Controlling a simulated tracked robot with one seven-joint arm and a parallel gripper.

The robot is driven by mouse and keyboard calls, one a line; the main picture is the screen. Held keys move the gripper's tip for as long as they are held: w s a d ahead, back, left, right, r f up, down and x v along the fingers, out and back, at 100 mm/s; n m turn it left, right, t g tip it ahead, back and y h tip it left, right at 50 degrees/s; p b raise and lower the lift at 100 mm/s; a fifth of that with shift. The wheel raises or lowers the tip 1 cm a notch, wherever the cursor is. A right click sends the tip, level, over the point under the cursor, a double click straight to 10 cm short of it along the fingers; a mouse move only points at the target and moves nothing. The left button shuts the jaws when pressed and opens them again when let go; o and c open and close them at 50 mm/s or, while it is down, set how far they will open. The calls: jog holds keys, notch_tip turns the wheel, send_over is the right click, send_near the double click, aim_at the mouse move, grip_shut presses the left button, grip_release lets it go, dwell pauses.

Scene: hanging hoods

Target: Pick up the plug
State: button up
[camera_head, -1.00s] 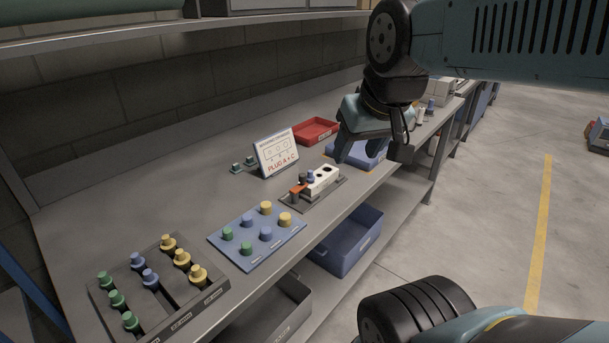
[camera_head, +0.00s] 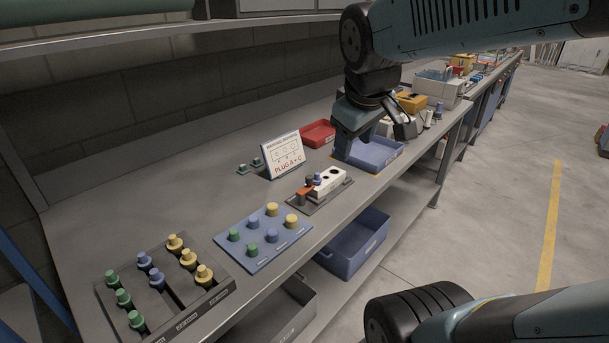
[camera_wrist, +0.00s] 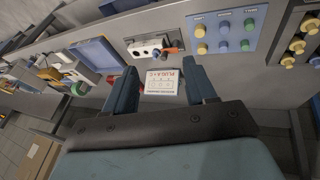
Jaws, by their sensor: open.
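Several coloured plugs stand on a blue mat, among them a green plug (camera_head: 234,235), a blue plug (camera_head: 254,223) and a yellow plug (camera_head: 272,209). The blue mat (camera_head: 246,260) also shows in the wrist view (camera_wrist: 238,13). More green, blue and yellow plugs stand in a dark rack (camera_head: 180,299) at front left. A white block with holes (camera_head: 331,179) sits on a dark base, with a blue plug and an orange part at its left end. My gripper (camera_head: 364,155) is open and empty, above the bench near the blue tray. Which plug is meant is unclear.
A sign reading "PLUG A + C" (camera_head: 285,155) stands behind the white block. A red tray (camera_head: 318,134) and a blue tray (camera_head: 378,155) lie farther along. A shelf (camera_head: 100,40) runs above the bench. Blue bin (camera_head: 352,247) sits below. The bench's left rear is clear.

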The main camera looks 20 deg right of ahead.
jog(key=w+f+n+g+h, duration=0.15)
jog(key=w+f+n, duration=0.25)
jog(key=w+n, duration=0.6)
jog(key=n, duration=1.3)
send_near(317, 173)
jog(key=x, duration=0.5)
jog(key=shift+s+a+f, duration=0.1)
jog(key=shift+a+f, duration=0.1)
jog(key=shift+a, duration=0.15)
jog(key=shift+d+x, duration=0.2)
jog(key=shift+x, duration=1.15)
jog(key=shift+d+x, duration=0.15)
jog(key=shift+x, duration=1.15)
jog(key=shift+r, duration=0.15)
jog(key=c, duration=1)
jog(key=shift+r, duration=0.1)
